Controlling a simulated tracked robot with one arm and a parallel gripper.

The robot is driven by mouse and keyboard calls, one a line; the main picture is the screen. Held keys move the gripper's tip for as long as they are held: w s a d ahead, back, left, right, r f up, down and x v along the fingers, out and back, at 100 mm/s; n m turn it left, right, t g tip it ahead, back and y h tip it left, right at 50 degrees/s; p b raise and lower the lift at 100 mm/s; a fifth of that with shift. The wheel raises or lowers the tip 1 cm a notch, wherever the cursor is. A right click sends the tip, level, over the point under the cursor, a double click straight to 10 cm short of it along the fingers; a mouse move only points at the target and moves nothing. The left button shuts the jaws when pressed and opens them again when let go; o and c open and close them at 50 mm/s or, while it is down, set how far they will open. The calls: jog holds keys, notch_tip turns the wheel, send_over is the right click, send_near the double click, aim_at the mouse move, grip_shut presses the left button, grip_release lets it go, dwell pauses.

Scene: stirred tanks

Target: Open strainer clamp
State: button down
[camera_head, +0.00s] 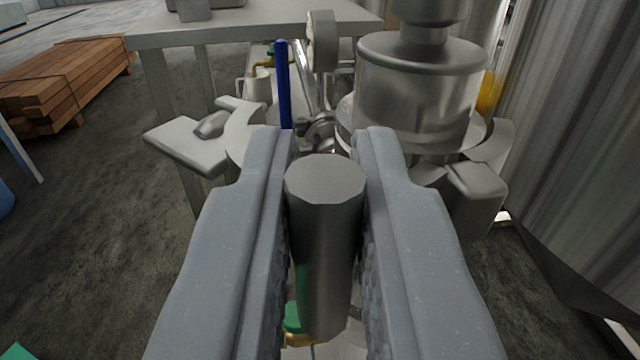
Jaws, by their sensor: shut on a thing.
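My gripper (323,142) points forward in the head view, with its two grey fingers closed on the sides of an upright grey metal cylinder (325,240). The cylinder has a flat round top. Its lower end is partly hidden, so I cannot tell what it joins. Beyond the fingertips are curved grey metal pieces with blocky ends, which look like clamp parts: one at the left (186,138) and one at the right (476,182). My fingers hide the middle between them. I cannot tell whether the clamp is open.
A shiny metal housing (418,95) stands just beyond the right finger. A blue lever (283,85) rises behind the left finger. A grey table (255,28) is behind, and stacked timber (62,82) lies at left. A ribbed grey wall (570,140) bounds the right.

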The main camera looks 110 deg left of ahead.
jog(key=c, duration=1.5)
grip_release()
jog(key=shift+d, duration=0.2)
jog(key=v, duration=1.3)
jog(key=shift+w+d+f, duration=0.1)
jog(key=shift+w+d, duration=0.05)
jog(key=shift+d, duration=0.25)
